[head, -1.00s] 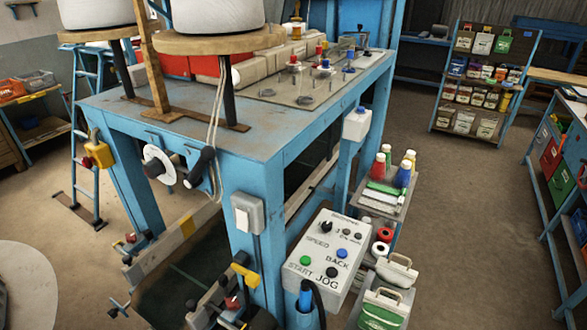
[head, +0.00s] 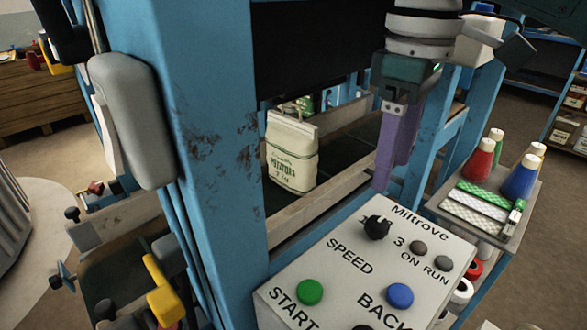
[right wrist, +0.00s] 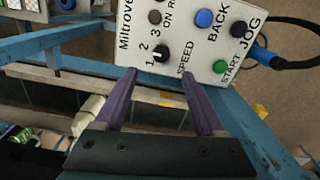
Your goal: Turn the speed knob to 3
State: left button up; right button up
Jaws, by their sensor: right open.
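The grey Miltrove control box (head: 330,285) fills the lower right of the head view. Its black speed knob (head: 377,228) stands beside printed numbers, with the 3 readable to its right; I cannot tell exactly where the knob points. In the right wrist view the knob (right wrist: 162,53) stands close to the 1, 2 and 3 on the box's face (right wrist: 187,40). My right gripper (head: 383,187) has purple fingers pointing down just above the box's far edge, short of the knob. In the right wrist view the fingers (right wrist: 158,77) are apart and empty, with the knob beyond their tips. My left gripper does not show.
The box also has green (head: 310,291) and blue (head: 400,295) buttons. A blue machine post (head: 215,130) stands left of the box. A potatoes sack (head: 291,155) is behind it, and a shelf with thread cones (head: 522,178) is at right.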

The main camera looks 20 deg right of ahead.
aim_at(379, 223)
notch_tip(379, 223, down, 10)
jog(key=shift+a+r, duration=0.1)
jog(key=shift+r, duration=0.05)
dwell(0.3)
grip_shut()
dwell(0.4)
